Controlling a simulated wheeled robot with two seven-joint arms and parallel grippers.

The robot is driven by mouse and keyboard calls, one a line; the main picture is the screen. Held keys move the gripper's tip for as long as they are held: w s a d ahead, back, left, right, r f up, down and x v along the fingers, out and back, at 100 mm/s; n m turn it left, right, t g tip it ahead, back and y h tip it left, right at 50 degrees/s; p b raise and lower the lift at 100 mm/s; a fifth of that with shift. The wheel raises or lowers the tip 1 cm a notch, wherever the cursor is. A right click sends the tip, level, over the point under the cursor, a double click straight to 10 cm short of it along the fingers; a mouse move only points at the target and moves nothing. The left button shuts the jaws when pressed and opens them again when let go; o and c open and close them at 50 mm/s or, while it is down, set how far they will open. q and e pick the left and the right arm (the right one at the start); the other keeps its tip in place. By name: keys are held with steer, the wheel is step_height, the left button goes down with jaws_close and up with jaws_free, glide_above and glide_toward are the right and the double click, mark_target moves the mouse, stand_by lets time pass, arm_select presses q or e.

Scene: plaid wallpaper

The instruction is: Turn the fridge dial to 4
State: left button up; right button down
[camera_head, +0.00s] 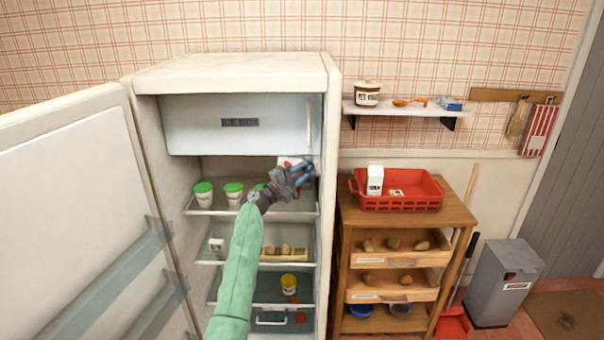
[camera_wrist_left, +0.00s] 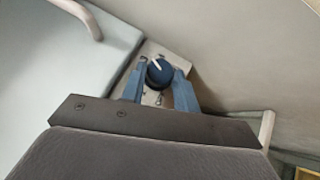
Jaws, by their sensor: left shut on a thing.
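The open fridge (camera_head: 332,130) stands in the middle of the head view, its door swung out to the left. The dial sits on a pale plate at the upper right inside, below the ice box (camera_head: 240,125). In the left wrist view the dial (camera_wrist_left: 159,72) is a dark blue round knob with a white pointer that slants to the upper left. My left gripper (camera_head: 304,170) is at the dial, shut on it, with one blue finger on each side in the left wrist view (camera_wrist_left: 159,88). The dial's numbers cannot be read. My right gripper is not in view.
Tubs with green lids (camera_head: 203,194) stand on the top shelf beside my arm. The open door (camera_head: 70,200) fills the left. A wooden rack (camera_head: 455,212) with a red basket (camera_head: 420,204) stands right of the fridge, under a wall shelf (camera_head: 405,109).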

arm_select(q)
steer(key=shift+r+m+y, duration=0.25)
steer(key=shift+m+y, duration=0.05)
steer(key=shift+m, duration=0.1)
steer(key=m+g+y+p, duration=0.1)
steer(key=p, duration=0.1)
steer(key=r+m+g+y+p, duration=0.1)
steer(key=m+p, duration=0.1)
steer(key=shift+r+g+y, duration=0.1)
steer(key=shift+g+y, duration=0.3)
steer(key=m+g+y+p, duration=0.1)
steer(key=y+p, duration=0.1)
steer(key=shift+r+m+p, duration=0.1)
steer(key=shift+m+p, duration=0.2)
steer(key=shift+d+y+p, duration=0.1)
steer(key=shift+y+p, duration=0.2)
steer(key=shift+y, duration=0.2)
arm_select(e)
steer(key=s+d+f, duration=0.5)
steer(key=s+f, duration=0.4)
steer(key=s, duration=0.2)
arm_select(q)
steer(key=o, duration=1)
steer(key=shift+w, duration=0.1)
steer(key=shift+c, duration=0.2)
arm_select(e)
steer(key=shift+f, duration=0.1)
